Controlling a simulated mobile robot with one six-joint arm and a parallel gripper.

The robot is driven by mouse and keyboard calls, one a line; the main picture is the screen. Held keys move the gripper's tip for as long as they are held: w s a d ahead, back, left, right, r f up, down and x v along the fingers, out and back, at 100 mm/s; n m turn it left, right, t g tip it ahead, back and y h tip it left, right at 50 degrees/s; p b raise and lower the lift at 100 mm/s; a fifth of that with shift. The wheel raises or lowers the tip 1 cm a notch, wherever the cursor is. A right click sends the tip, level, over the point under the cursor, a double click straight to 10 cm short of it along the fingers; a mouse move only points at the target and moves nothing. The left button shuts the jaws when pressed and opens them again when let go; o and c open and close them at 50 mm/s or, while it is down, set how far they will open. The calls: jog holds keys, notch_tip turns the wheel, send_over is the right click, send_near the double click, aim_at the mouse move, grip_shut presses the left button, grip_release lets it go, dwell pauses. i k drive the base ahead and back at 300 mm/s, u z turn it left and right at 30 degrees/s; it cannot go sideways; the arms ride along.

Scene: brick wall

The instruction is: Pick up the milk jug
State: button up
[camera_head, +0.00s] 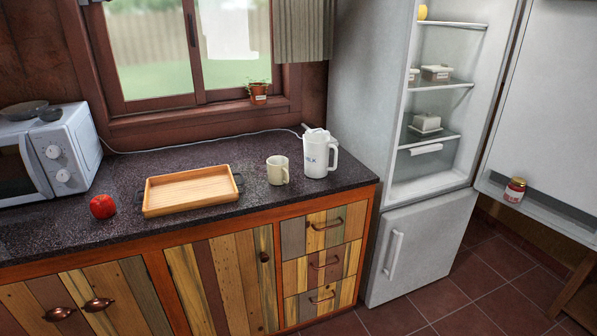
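The white milk jug (316,157) stands upright on the dark speckled countertop (230,228), near its right end. My gripper cannot be made out in this view.
A wooden tray (190,205) with dark handles and a red apple (102,206) lie further left. A microwave (45,155) stands at the far left. The open fridge (432,192) is right of the counter. A thin cord runs along the wall behind the jug.

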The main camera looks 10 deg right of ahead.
aim_at(316, 146)
jog(key=u, duration=0.15)
jog(key=i, duration=0.95)
jog(key=z, duration=0.05)
